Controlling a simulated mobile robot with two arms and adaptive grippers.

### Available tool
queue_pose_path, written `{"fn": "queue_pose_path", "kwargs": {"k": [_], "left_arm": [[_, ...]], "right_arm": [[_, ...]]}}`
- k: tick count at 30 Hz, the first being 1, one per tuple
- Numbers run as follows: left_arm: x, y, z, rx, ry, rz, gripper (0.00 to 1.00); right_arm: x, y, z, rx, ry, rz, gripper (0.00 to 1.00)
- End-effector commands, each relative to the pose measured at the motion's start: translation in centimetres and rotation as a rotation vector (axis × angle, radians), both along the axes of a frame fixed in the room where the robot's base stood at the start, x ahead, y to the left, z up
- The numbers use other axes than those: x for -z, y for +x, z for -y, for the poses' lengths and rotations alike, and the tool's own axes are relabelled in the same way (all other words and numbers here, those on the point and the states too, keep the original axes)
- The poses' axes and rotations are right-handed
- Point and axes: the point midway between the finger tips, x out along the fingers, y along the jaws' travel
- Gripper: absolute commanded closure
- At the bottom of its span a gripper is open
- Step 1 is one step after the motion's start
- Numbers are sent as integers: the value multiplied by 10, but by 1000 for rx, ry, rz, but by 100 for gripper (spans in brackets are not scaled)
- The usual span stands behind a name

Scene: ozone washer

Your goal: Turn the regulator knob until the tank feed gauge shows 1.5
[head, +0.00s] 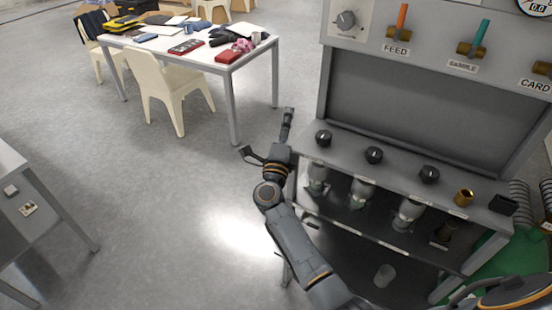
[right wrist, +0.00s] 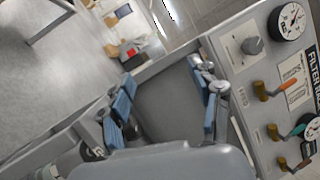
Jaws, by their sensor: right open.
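A grey round knob (head: 345,20) on a pale square plate sits at the upper left of the machine's panel. It also shows in the right wrist view (right wrist: 252,45), with a round white dial gauge (right wrist: 288,20) beside it. The dial's reading is too small to tell. My right gripper (head: 266,130) is open and empty, below and left of the knob, off the machine's left front corner. Its spread blue-padded fingers show in the right wrist view (right wrist: 168,80), apart from the knob. My left gripper is not in view.
Black knobs (head: 374,155) line the lower ledge. A white table (head: 215,62) and chair (head: 172,90) stand at the back left.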

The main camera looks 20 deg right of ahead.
Motion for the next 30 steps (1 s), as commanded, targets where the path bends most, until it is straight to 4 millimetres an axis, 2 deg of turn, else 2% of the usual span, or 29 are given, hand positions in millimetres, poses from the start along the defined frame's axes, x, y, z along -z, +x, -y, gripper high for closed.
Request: {"fn": "queue_pose_path", "kwargs": {"k": [9,15,21,30], "left_arm": [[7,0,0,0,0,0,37],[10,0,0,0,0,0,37],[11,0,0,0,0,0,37],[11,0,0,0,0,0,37]], "right_arm": [[60,-1,-17,-62,-160,-139,37],[90,-3,-27,-98,-236,-208,37],[104,-5,-31,-117,-273,-241,37],[106,-5,-32,-119,-279,-246,37]]}}
